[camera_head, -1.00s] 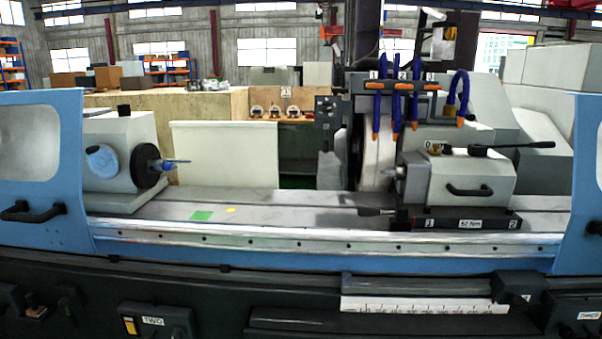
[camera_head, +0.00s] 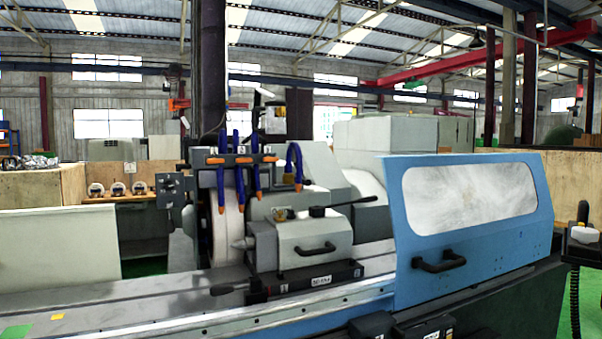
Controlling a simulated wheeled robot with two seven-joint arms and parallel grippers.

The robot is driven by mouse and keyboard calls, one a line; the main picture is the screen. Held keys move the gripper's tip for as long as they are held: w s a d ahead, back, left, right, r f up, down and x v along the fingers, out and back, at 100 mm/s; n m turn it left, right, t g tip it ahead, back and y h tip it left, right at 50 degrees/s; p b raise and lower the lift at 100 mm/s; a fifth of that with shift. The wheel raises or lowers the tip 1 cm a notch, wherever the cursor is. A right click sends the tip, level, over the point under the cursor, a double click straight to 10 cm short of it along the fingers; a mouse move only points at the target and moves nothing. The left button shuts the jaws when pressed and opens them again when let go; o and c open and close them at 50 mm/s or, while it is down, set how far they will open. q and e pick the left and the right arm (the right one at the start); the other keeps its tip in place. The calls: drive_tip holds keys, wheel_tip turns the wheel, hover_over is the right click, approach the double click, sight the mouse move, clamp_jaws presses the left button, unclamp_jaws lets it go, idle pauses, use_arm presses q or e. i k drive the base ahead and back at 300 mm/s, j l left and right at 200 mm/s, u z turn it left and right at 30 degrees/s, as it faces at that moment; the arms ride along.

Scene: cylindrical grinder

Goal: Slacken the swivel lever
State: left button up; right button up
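A grey tailstock block (camera_head: 301,236) sits on the machine bed near the middle of the head view. A long black lever (camera_head: 350,204) with a knob end points right from its top. A shorter black lever (camera_head: 228,288) sticks out left from the dark base (camera_head: 310,281) under the block. I cannot tell from the picture which of them is the swivel lever. Neither of my grippers is in view.
A blue sliding door (camera_head: 470,190) with a window and black handle (camera_head: 438,262) closes the right side of the machine. Blue coolant hoses (camera_head: 239,180) hang beside the grinding wheel (camera_head: 226,220). The bed (camera_head: 130,300) is clear to the left.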

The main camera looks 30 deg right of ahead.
sight(307, 182)
drive_tip(key=z, duration=1.05)
drive_tip(key=i+l+z, duration=0.2)
drive_tip(key=i+l, duration=0.15)
drive_tip(key=l, duration=0.2)
drive_tip(key=i+l, duration=0.15)
drive_tip(key=l, duration=0.25)
drive_tip(key=i+l, duration=0.15)
drive_tip(key=l, duration=0.2)
drive_tip(key=i+l, duration=0.2)
drive_tip(key=l, duration=0.2)
